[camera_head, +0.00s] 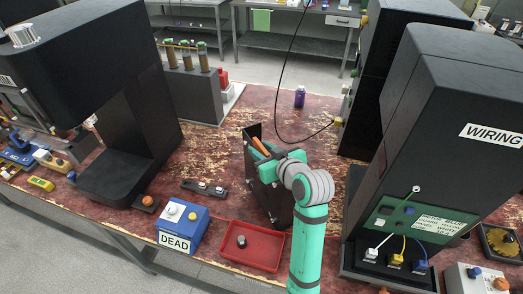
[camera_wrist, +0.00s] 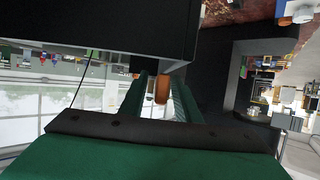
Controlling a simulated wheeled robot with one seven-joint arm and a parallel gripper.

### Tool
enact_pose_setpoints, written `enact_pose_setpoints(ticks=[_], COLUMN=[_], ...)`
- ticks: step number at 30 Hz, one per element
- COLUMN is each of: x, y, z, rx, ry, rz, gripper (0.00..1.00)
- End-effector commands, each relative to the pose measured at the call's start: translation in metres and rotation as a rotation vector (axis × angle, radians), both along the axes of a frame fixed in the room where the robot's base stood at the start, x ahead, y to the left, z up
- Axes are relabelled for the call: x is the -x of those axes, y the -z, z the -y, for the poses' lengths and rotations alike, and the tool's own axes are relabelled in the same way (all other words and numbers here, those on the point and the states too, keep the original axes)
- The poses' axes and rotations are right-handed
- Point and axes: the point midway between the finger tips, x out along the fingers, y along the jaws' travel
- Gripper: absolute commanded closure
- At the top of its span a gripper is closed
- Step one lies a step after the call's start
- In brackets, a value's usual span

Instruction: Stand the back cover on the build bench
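The dark back cover (camera_head: 280,205) stands about upright on the bench (camera_head: 225,160), in the middle of the head view. Its lower edge looks close to or on the bench top; my arm hides part of it. My gripper (camera_head: 265,160) is at the upper part of the cover, beside an orange piece (camera_head: 259,146) that looks like its handle. In the wrist view the orange piece (camera_wrist: 162,88) lies between my two teal fingers, in front of dark surfaces. I cannot tell whether the fingers press on it.
A WIRING cabinet (camera_head: 455,110) with an exposed green board (camera_head: 405,218) stands right of my arm. A red tray (camera_head: 248,262) and a blue DEAD box (camera_head: 184,225) are at the front edge. A black machine (camera_head: 130,100) stands left. Bench behind the cover is mostly clear, crossed by a cable.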

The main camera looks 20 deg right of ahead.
Motion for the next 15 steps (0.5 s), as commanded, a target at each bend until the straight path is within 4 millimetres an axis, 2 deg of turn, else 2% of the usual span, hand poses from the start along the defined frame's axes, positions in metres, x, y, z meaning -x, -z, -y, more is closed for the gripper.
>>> enact_pose_setpoints(ticks=[5,15], x=[0.019,0.08], y=[-0.009,-0.035], z=[0.004,0.016], rx=[0.0,0.002], ry=[0.002,0.002], rz=[0.003,0.002], gripper=[0.7,0.7])
